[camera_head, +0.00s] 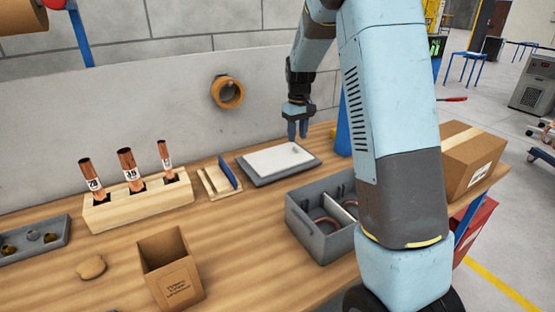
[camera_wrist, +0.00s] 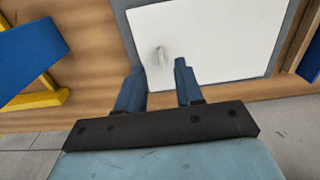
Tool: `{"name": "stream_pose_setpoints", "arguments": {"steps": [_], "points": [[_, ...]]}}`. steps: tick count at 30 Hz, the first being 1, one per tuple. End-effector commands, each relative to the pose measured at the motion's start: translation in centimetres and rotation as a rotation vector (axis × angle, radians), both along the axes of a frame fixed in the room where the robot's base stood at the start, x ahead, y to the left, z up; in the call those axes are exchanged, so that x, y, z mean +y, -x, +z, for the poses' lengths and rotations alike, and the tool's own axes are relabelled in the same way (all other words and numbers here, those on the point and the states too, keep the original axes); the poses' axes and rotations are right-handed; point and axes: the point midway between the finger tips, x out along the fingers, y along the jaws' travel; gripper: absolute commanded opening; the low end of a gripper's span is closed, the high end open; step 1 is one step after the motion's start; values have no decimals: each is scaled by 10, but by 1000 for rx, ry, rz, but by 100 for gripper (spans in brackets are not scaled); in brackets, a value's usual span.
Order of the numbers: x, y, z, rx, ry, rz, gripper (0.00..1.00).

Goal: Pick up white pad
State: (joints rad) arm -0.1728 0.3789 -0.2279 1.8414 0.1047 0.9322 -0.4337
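The white pad (camera_head: 272,160) is a flat sheet lying on a dark grey tray (camera_head: 262,180) at the back of the wooden bench. A small pale grey knob (camera_head: 295,150) sticks up from its right part. In the wrist view the white pad (camera_wrist: 215,35) fills the upper middle, and the knob (camera_wrist: 160,56) shows just beyond the fingertips, between their lines. My gripper (camera_head: 297,137) points down over the pad's back right part. In the wrist view my gripper (camera_wrist: 159,68) has two blue fingers apart with nothing between them. The exact height above the pad is unclear.
Left of the tray stands a wooden holder with a blue plate (camera_head: 228,172), then a block (camera_head: 140,202) with copper tubes. A grey bin (camera_head: 318,240) is in front, near my arm. A cardboard box (camera_head: 470,160) is at right. A wall is behind.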

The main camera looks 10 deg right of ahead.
Motion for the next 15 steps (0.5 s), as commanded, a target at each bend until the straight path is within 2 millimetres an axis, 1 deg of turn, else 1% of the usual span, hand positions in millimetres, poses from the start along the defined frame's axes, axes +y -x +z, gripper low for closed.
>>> {"name": "stream_pose_setpoints", "arguments": {"steps": [6,9,12,15], "points": [[0,1,-30,4,1,0,36],[1,1,-41,3,0,0,36],[1,1,-46,1,0,-1,36],[0,1,-48,0,0,-1,36]]}}
